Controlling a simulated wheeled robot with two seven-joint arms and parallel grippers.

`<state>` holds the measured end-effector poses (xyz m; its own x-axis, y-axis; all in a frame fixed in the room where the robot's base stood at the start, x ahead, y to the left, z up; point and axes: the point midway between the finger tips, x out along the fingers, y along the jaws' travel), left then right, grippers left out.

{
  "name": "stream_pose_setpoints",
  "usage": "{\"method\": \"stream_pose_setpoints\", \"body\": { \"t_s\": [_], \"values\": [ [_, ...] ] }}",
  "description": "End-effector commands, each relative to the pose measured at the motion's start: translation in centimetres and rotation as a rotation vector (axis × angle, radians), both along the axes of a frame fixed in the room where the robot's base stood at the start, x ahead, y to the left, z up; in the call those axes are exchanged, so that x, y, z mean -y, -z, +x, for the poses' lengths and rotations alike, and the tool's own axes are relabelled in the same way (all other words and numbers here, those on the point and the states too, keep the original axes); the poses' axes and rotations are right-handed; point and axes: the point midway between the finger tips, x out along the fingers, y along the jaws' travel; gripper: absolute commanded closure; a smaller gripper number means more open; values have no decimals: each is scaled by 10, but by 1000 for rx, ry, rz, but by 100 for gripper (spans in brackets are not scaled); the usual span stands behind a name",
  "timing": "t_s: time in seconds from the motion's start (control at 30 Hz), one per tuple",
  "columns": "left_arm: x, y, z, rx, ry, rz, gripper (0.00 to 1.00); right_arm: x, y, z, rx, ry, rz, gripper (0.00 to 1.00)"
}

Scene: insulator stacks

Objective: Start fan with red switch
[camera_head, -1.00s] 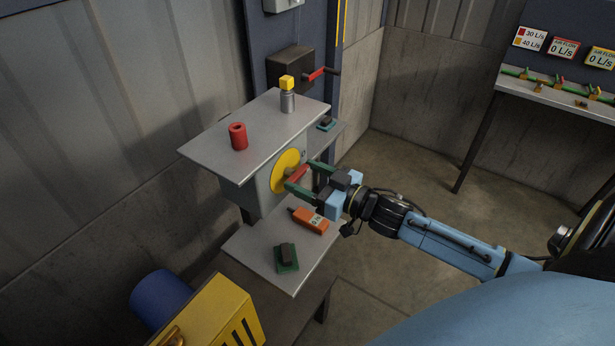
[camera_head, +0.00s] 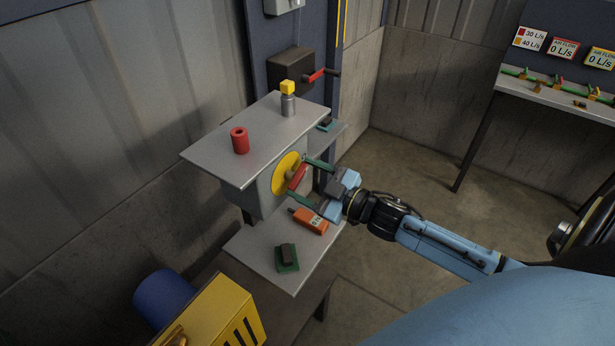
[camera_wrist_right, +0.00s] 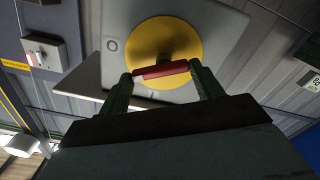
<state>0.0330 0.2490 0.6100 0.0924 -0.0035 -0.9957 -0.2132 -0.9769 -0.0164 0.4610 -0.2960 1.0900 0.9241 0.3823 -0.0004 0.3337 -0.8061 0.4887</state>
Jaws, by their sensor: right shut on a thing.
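The red switch handle (camera_head: 297,178) sits on a round yellow disc (camera_head: 280,168) on the side of a grey box. My right gripper (camera_head: 304,180) is shut on the red handle, with its two green fingers at the handle's ends. In the right wrist view the handle (camera_wrist_right: 160,70) lies across between the two fingertips, in front of the yellow disc (camera_wrist_right: 160,45). I cannot identify a fan for certain. My left gripper is not in view.
A red cylinder (camera_head: 239,140) and a yellow-topped metal cylinder (camera_head: 288,100) stand on the box's top plate. An orange device (camera_head: 309,221) and a green-based block (camera_head: 287,257) lie on the lower shelf. A crank box (camera_head: 291,70) is behind.

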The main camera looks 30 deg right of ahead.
Motion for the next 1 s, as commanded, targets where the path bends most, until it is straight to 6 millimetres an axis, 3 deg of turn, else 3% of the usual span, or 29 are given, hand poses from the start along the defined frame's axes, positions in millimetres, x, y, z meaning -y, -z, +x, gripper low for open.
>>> {"method": "stream_pose_setpoints", "body": {
  "t_s": [1.0],
  "values": [
    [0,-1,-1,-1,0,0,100,-6,-1,-2,350,0,-840,57]
  ]
}}
